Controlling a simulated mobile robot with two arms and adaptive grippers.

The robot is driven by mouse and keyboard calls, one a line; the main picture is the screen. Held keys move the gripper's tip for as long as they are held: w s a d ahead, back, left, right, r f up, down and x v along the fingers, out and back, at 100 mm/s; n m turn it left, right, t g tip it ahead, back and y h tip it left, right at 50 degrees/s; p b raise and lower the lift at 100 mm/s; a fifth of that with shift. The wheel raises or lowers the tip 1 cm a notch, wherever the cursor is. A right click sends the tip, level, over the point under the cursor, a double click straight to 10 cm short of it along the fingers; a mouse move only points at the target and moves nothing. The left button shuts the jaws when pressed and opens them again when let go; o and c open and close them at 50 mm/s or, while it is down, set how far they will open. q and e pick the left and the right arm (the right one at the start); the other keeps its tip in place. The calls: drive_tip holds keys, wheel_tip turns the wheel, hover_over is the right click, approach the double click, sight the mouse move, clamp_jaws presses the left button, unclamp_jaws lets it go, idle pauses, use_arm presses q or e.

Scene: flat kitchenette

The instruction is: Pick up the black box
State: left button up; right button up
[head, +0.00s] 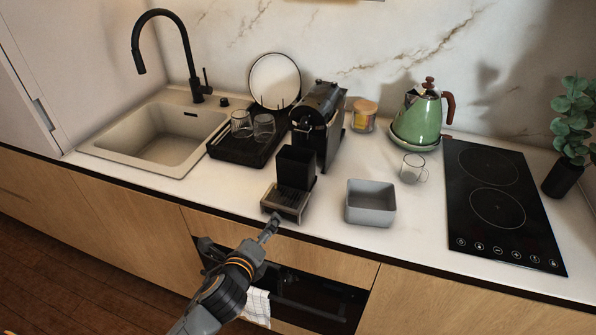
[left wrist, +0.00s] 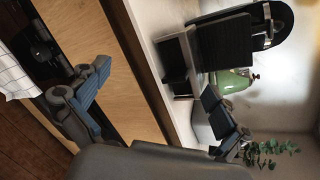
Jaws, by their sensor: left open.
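The black box (head: 296,167) stands upright on the drip tray (head: 287,203) in front of the coffee machine (head: 325,108). My left gripper (head: 270,226) is at the counter's front edge, just in front of the tray and apart from the box. In the left wrist view, which is turned sideways, the gripper (left wrist: 156,82) has its two fingers wide apart with nothing between them. The black box (left wrist: 226,40) shows there beyond the fingertips, towards the upper right. My right gripper is not in view.
A grey open container (head: 370,215) stands right of the tray, with a glass cup (head: 413,168) behind it. A green kettle (head: 420,118), a black hob (head: 497,205) and a plant are further right. A dish rack (head: 240,150) with glasses and the sink (head: 160,140) are left.

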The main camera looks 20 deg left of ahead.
sight(292, 164)
use_arm(q)
drive_tip(key=w+d+r+m+t+h, duration=0.3)
drive_tip(key=w+r+m+t, duration=0.15)
drive_tip(key=r+m, duration=0.65)
drive_tip(key=shift+m+g, duration=0.25)
drive_tip(key=shift+m, duration=0.35)
drive_tip(key=w, duration=0.2)
drive_tip(key=w+f+p, duration=0.1)
drive_tip(key=w, duration=0.5)
drive_tip(key=shift+d+f+p, duration=0.1)
drive_tip(key=shift+f+p, duration=0.05)
drive_tip(key=shift+p, duration=0.15)
drive_tip(key=shift+w, duration=0.75)
drive_tip(key=w, duration=0.2)
drive_tip(key=w+p, duration=0.1)
drive_tip(key=w, duration=0.1)
drive_tip(key=shift+w+d+f, duration=0.1)
drive_tip(key=shift+w+f, duration=0.1)
drive_tip(key=shift+w, duration=0.05)
drive_tip(key=shift+c, duration=0.8)
drive_tip(key=c, duration=0.8)
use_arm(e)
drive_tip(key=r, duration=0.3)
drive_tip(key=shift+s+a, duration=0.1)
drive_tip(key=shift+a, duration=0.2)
use_arm(q)
drive_tip(key=shift+r, duration=0.1)
